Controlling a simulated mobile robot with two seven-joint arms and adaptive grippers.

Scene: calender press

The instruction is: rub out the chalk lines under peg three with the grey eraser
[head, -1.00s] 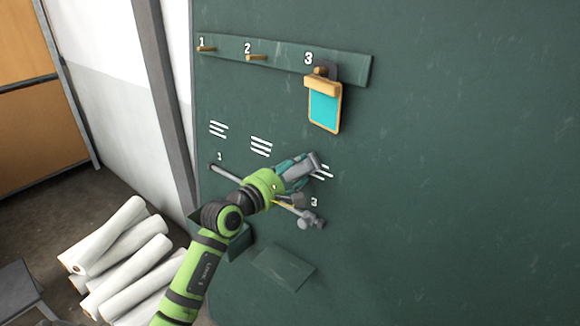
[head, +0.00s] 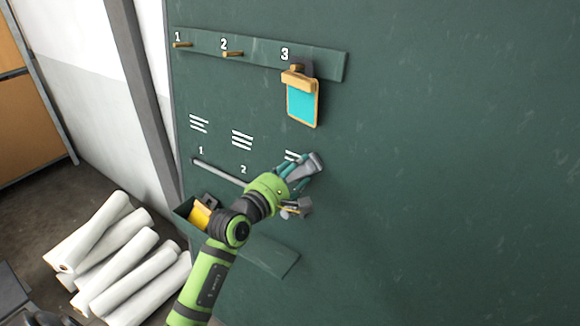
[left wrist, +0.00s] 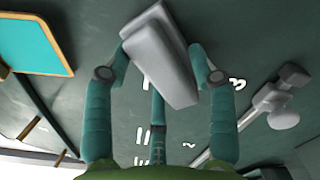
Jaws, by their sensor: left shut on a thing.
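My left gripper (head: 296,176) is shut on the grey eraser (head: 311,166), in front of the green board. In the left wrist view the eraser (left wrist: 160,55) sits between the teal fingers. The chalk lines (head: 292,155) under peg three (head: 297,68) show just left of the eraser; the rest of them is hidden behind it and the gripper. A bit of these lines (left wrist: 146,83) shows beside the eraser in the left wrist view. I cannot tell whether the eraser touches the board. My right gripper is not in view.
A cyan clipboard (head: 302,103) hangs from peg three. Chalk lines under peg one (head: 199,124) and peg two (head: 242,139) are whole. A hammer head (head: 296,208) and a grey rod (head: 216,172) lie below. A tray holds a yellow thing (head: 199,215). White rolls (head: 120,260) lie on the floor.

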